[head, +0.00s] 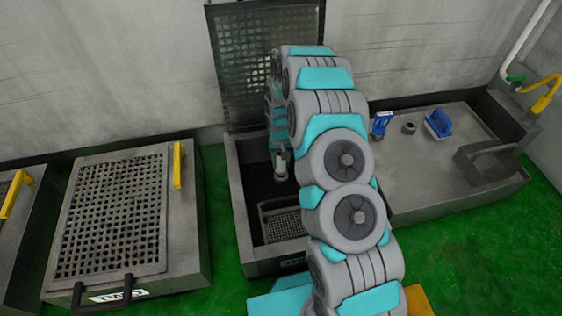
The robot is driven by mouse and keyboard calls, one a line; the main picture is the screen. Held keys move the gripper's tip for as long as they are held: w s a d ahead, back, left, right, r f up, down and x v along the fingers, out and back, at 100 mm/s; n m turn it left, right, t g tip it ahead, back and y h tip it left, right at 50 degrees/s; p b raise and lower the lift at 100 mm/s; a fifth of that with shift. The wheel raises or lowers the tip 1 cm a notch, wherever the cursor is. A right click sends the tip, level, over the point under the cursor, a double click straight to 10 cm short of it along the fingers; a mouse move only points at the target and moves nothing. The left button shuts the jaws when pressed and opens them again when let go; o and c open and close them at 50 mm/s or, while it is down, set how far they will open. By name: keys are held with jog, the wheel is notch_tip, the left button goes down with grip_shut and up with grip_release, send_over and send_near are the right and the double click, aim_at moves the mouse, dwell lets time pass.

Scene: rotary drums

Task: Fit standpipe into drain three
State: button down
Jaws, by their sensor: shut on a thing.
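My arm reaches over an open dark tank (236,190) in the middle, whose grid lid (245,60) stands raised against the wall. My gripper (280,158) points down into the tank, small and partly hidden by my arm links. It is shut on a short grey piece, seemingly the standpipe (281,174), held upright above the tank's dark inside. The piece's lower end is hard to make out against the dark. A drain opening cannot be made out in the tank, and the number on its front label is unreadable.
A grid basket (284,224) sits inside the tank's front part. A closed grid-lidded tank (112,215) with a yellow handle stands left. On the right, a grey bench (420,185) holds blue-handled tools (438,124) and a small dark ring (409,128). Green floor lies around.

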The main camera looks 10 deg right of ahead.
aim_at(281, 168)
jog(key=shift+f, duration=1.7)
jog(key=shift+c, duration=1.7)
grip_release()
jog(key=shift+r, duration=3.9)
jog(key=shift+r, duration=0.1)
jog(key=s+r+p, duration=0.2)
jog(key=s+r, duration=0.4)
jog(key=r, duration=0.3)
jog(key=s+r+n+p, duration=0.1)
jog(key=s+r, duration=0.5)
jog(key=r, duration=0.3)
jog(key=s+r+p, duration=0.2)
jog(key=s+r, duration=0.4)
jog(key=r, duration=0.4)
jog(key=s+r+g+p, duration=0.1)
jog(key=s+r, duration=0.5)
jog(key=s, duration=0.6)
jog(key=s+r+p, duration=0.3)
jog(key=s+r, duration=0.2)
jog(key=s, duration=0.7)
jog(key=shift+s+r+n+g, duration=0.2)
jog(key=shift+r+n+g, duration=0.15)
jog(key=shift+n+g, duration=0.05)
